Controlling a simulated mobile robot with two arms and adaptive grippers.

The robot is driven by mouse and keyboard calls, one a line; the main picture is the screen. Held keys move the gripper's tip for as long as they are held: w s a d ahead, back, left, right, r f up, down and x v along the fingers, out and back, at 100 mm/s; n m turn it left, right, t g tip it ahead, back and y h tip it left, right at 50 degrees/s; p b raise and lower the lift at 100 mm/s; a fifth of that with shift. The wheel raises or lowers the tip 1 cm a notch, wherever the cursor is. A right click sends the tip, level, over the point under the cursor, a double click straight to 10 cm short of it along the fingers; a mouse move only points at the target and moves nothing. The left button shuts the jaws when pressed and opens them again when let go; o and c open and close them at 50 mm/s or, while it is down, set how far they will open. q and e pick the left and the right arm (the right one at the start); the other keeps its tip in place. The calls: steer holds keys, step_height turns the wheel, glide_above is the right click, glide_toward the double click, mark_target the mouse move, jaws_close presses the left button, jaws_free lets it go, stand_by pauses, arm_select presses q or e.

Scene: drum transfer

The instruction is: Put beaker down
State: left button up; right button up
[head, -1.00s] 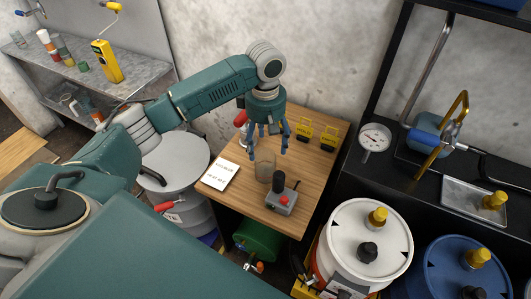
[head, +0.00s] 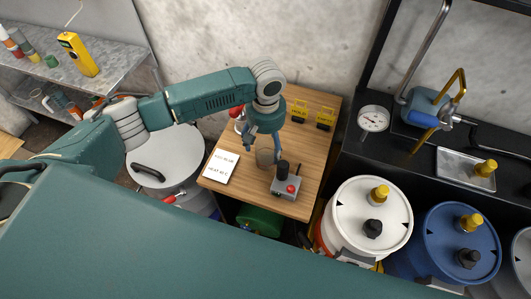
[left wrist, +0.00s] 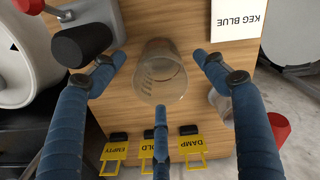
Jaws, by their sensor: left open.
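The clear beaker (head: 264,158) stands upright on the wooden table (head: 300,165), close to a grey control box with a black knob. It also shows in the left wrist view (left wrist: 160,75), where it looks empty. My left gripper (head: 263,146) is open around the beaker. In the left wrist view its blue fingers (left wrist: 158,78) are spread to the left, right and below the beaker, with gaps visible between the fingers and the glass. In the head view the fingers partly cover the beaker. My right gripper is not in view.
The control box (head: 288,186) with a red button stands just right of the beaker. A note sheet (head: 221,167) lies to the left. Yellow tags (head: 325,118) stand at the table's back. White (head: 350,211) and blue (head: 435,235) drums stand to the right.

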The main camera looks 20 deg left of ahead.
mark_target(266, 152)
arm_select(q)
steer(key=shift+a+f, duration=0.15)
steer(key=shift+f, duration=0.25)
steer(key=f, duration=0.3)
steer(key=f+p, duration=0.1)
steer(key=shift+w+f, duration=0.15)
steer(key=shift+w, duration=0.15)
steer(key=shift+f, duration=0.2)
steer(key=c, duration=1.2)
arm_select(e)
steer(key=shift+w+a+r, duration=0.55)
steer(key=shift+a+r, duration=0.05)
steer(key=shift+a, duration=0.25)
arm_select(q)
steer(key=shift+r, duration=0.1)
